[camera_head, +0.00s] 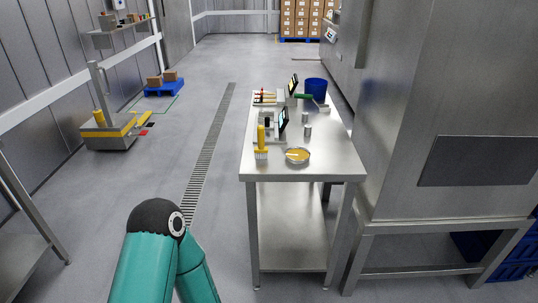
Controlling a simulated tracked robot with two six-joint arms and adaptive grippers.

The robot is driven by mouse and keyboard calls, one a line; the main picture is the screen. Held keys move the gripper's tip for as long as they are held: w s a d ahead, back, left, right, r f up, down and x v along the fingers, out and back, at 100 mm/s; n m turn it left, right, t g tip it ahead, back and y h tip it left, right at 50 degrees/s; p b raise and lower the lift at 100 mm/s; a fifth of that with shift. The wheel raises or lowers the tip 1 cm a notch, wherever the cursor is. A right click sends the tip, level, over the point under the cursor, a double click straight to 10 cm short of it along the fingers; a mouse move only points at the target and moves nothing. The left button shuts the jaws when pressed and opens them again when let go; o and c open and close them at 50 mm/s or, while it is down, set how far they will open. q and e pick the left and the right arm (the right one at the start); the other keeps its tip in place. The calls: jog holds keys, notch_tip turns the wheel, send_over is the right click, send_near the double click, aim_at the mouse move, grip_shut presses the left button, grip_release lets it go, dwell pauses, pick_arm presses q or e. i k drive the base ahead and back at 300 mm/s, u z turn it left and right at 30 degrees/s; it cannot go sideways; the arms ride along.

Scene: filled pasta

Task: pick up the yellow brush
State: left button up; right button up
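The yellow brush (261,139) stands near the front left corner of the steel table (306,174), with its yellow handle up and pale bristles down. It is left of a shallow round bowl (298,156) with yellow contents. Part of one teal arm of mine shows at the bottom left, well short of the table. Neither of my grippers is in view.
Small metal cylinders, dark-screened devices and a blue bucket (316,88) stand farther back on the table. A large steel cabinet (470,100) is close on the right. A yellow pallet truck (115,130) stands at the left.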

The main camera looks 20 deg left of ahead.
aim_at(261, 149)
jog(key=u, duration=0.15)
jog(key=i, duration=0.9)
jog(key=z, duration=0.1)
